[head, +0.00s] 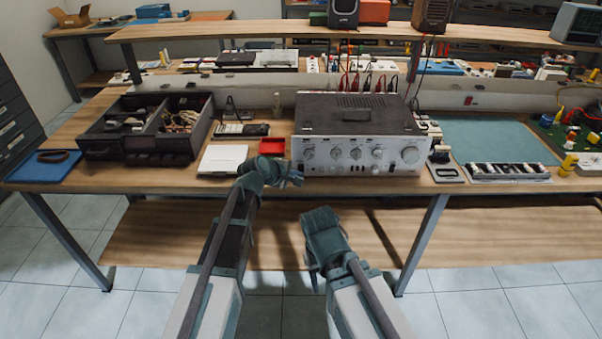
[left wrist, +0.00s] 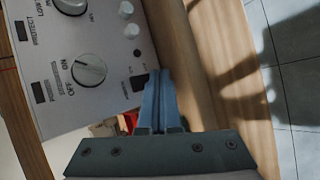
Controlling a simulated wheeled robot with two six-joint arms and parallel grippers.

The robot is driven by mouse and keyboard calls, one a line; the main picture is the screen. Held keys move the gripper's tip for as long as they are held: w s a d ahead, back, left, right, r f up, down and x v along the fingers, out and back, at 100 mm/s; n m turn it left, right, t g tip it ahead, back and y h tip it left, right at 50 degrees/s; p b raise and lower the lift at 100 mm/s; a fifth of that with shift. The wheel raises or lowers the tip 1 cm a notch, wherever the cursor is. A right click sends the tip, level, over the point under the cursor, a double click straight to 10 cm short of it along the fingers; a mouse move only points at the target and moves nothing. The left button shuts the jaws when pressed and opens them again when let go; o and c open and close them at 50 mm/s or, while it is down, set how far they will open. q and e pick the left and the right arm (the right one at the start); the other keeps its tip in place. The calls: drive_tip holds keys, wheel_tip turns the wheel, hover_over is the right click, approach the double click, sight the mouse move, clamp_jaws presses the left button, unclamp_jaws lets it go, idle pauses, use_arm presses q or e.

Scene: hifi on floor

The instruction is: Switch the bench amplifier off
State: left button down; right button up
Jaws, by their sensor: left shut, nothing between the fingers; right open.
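The bench amplifier (head: 410,157) stands on the workbench, its silver front with knobs and buttons facing me. Its leftmost knob (head: 308,153) also shows in the left wrist view (left wrist: 88,70), with ON and OFF printed beside it. I cannot tell clearly which mark its pointer faces. My left gripper (head: 296,180) is shut and empty at the lower left corner of the front. In the left wrist view its fingertips (left wrist: 157,74) lie by a small dark square on the panel; whether they touch is unclear. My right gripper (head: 322,228) is open, lower, in front of the bench.
A red tray (head: 272,146) and a white notebook-like box (head: 222,160) lie left of the amplifier. A black organiser (head: 145,130) stands further left. A grey holder with small parts (head: 508,172) and a green mat (head: 490,138) lie to the right. A shelf (head: 230,31) runs above.

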idle(0.3)
use_arm(q)
drive_tip(key=shift+s+r, duration=0.1)
drive_tip(key=shift+s, duration=0.65)
drive_tip(key=s, duration=0.5)
drive_tip(key=shift+r+p, duration=0.3)
drive_tip(key=shift+p, duration=0.1)
drive_tip(key=s+a+m+g+y+p, duration=0.2)
drive_tip(key=s+m, duration=0.6)
drive_tip(key=s, duration=0.4)
drive_tip(key=s+a+r+m+g+y+p, duration=0.1)
drive_tip(key=s+a+m+g+y+p, duration=0.2)
drive_tip(key=s, duration=0.9)
drive_tip(key=m+g+y+p, duration=0.2)
drive_tip(key=m+g+p, duration=0.1)
drive_tip(key=m+p, duration=0.1)
drive_tip(key=shift+s+r+m+g+y+p, duration=0.15)
drive_tip(key=shift+s+m+g+y+p, duration=0.2)
drive_tip(key=shift+m, duration=0.55)
